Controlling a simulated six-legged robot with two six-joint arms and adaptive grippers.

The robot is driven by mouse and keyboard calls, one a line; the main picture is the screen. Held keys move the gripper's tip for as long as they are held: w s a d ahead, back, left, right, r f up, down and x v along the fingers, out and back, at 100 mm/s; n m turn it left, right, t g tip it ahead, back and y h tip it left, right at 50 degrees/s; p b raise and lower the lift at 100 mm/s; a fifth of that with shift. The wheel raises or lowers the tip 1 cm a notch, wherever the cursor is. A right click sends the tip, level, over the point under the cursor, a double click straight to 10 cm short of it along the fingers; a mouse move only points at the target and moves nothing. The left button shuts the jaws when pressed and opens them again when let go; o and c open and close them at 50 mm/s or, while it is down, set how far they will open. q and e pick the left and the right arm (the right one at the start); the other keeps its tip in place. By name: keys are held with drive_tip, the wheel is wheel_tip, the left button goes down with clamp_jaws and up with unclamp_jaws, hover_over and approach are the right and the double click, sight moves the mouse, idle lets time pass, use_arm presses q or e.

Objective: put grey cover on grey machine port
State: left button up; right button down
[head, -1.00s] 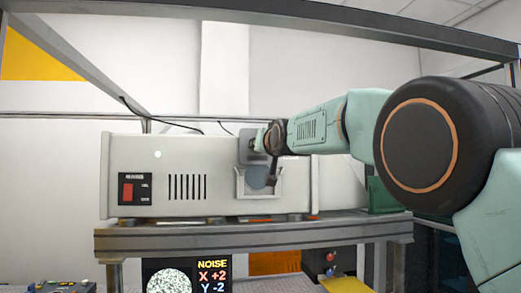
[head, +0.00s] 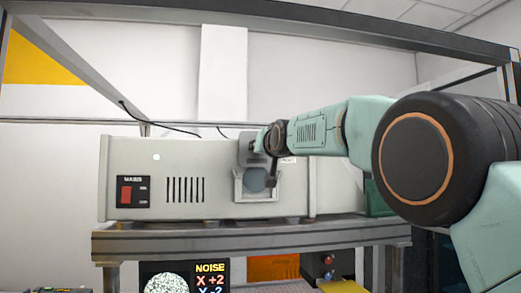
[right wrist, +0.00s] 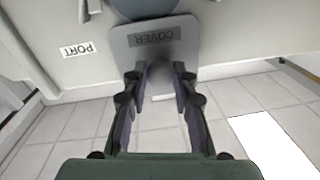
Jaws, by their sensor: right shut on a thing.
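The grey cover (head: 246,147) is a flat plate in front of the upper right part of the grey machine (head: 215,160). In the right wrist view the cover (right wrist: 172,46) carries the label COVER and reaches from my right gripper (right wrist: 158,82) towards the machine face. My right gripper (head: 259,141) is shut on the cover's near end. The port (head: 256,180) is a round blue-grey disc in a pale frame just below the cover. A similar disc shows at the top edge of the wrist view, partly cut off. Whether the cover touches the frame is unclear. My left gripper is not in view.
The machine stands on a metal shelf (head: 165,243). A red MAINS switch (head: 126,194) and vent slots are on its left. A PORT label (right wrist: 77,49) shows in the wrist view. Below the shelf is a NOISE screen (head: 185,280). Frame beams cross above.

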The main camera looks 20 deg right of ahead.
drive_tip(key=shift+w+f, duration=0.1)
drive_tip(key=shift+w, duration=0.15)
drive_tip(key=shift+s, duration=0.25)
drive_tip(key=shift+w+f, duration=0.25)
drive_tip(key=shift+s+f+b, duration=0.15)
drive_tip(key=shift+b, duration=0.2)
idle(0.3)
drive_tip(key=shift+w+f, duration=0.25)
drive_tip(key=shift+f, duration=0.05)
drive_tip(key=shift+s+f+b, duration=0.15)
drive_tip(key=shift+b, duration=0.15)
drive_tip(key=shift+w+f, duration=0.2)
drive_tip(key=shift+f, duration=0.05)
drive_tip(key=shift+s+d+r, duration=0.1)
drive_tip(key=shift+s, duration=0.05)
idle(0.4)
idle(0.4)
